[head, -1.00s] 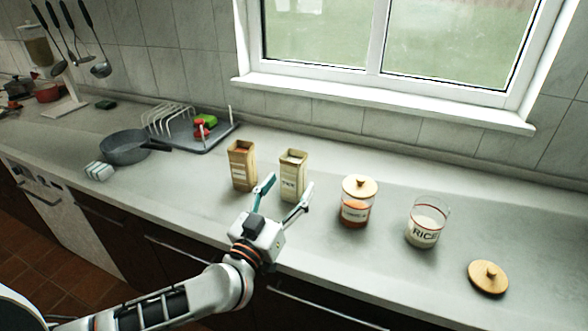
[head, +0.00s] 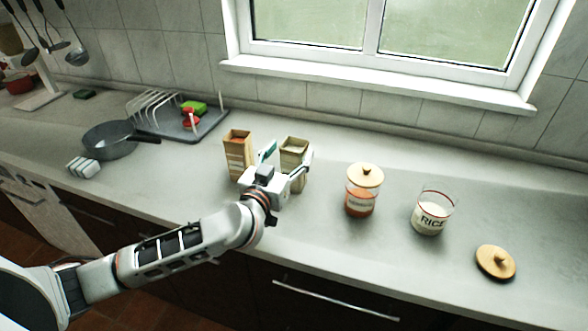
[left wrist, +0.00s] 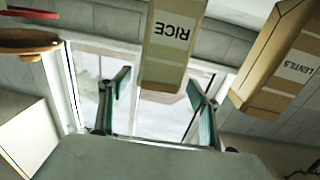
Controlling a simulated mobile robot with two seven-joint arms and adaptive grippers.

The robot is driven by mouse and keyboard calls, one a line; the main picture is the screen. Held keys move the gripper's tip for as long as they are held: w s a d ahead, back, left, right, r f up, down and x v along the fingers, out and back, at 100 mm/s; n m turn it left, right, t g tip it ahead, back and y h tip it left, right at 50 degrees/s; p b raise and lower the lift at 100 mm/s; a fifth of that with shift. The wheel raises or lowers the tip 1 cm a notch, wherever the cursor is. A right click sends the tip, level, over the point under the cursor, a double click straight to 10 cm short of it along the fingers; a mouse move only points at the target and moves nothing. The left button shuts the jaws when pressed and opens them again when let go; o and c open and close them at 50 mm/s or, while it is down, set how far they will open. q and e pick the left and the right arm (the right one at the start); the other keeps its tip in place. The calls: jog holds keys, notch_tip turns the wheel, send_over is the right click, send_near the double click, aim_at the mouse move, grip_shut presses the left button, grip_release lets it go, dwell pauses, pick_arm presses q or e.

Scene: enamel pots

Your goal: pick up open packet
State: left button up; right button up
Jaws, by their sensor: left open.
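Two open-topped tan packets stand upright on the counter. The right one, the rice packet (head: 294,148), is labelled RICE in the left wrist view (left wrist: 174,35) and shows pale contents. The left one, the lentils packet (head: 237,146), has orange contents; it is labelled LENTILS in the left wrist view (left wrist: 285,65). My left gripper (head: 289,154) is open in front of the rice packet, its fingers spread to either side of it in the picture. Whether they touch it I cannot tell. The gripper hides the packet's lower front. My right gripper is not in view.
A lidded glass jar with orange contents (head: 360,202) stands to the right, then an open rice jar (head: 431,219) and a loose wooden lid (head: 496,262). A frying pan (head: 110,140) and a dish rack (head: 170,120) are at left. The counter's right front is clear.

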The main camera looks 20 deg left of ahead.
pick_arm(q)
jog(key=shift+w+d, duration=0.2)
jog(key=shift+w, duration=1.35)
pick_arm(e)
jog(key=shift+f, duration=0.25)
pick_arm(q)
jog(key=shift+c, duration=0.5)
grip_shut()
jog(key=shift+r, duration=0.1)
